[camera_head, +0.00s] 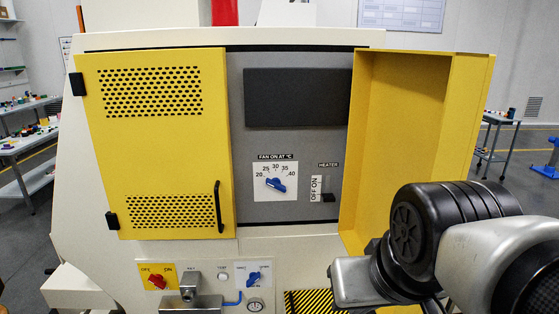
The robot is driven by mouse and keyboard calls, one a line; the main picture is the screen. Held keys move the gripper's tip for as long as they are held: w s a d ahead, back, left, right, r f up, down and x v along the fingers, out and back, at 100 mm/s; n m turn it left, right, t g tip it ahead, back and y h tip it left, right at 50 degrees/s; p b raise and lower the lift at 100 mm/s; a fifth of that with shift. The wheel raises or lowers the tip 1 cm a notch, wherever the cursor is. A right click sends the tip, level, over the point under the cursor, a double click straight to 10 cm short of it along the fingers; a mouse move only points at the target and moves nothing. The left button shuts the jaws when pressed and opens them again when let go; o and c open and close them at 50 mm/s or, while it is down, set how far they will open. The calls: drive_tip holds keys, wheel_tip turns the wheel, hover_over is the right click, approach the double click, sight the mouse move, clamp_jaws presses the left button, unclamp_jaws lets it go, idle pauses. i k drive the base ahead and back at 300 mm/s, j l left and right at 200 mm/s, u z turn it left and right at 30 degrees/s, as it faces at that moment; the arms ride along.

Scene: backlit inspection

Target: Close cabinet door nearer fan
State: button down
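The cabinet has two yellow doors. The left door (155,145) has two perforated panels, black hinges on its left edge and a black handle (218,207) near its lower right. It lies flat or nearly flat against the cabinet front; I cannot tell whether it is fully shut. The right door (405,130) stands wide open, swung out to the right with its inner face showing. No fan itself shows; a blue dial (276,184) labelled "FAN ON AT °C" sits on the grey inner panel between the doors. My arm is at lower right, in front of the open door; no gripper fingers show.
A heater switch (328,197) is right of the dial. Below are a red knob (157,281), a blue knob (254,278) and a grey fixture (190,295). A striped hazard plate (315,302) lies below. Cluttered shelves (28,145) stand far left, a cart (497,135) far right.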

sight(416, 116)
drive_tip(key=l+z, duration=0.15)
drive_tip(key=z, duration=0.25)
drive_tip(key=l+z, duration=0.1)
drive_tip(key=z, duration=0.35)
drive_tip(key=l+z, duration=0.1)
drive_tip(key=z, duration=0.3)
drive_tip(key=i+l+z, duration=0.2)
drive_tip(key=i+z, duration=0.15)
drive_tip(key=i, duration=0.25)
drive_tip(key=i+u, duration=0.1)
drive_tip(key=u, duration=0.35)
drive_tip(key=i+l+u, duration=0.1)
drive_tip(key=u, duration=0.3)
drive_tip(key=l+u, duration=0.1)
drive_tip(key=u, duration=0.35)
drive_tip(key=i+l+u, duration=0.1)
drive_tip(key=u, duration=0.3)
drive_tip(key=k+l+u, duration=0.1)
drive_tip(key=u, duration=0.35)
drive_tip(key=k+l+u, duration=0.15)
drive_tip(key=u, duration=0.3)
drive_tip(key=k+l+u, duration=0.2)
drive_tip(key=i+j, duration=0.05)
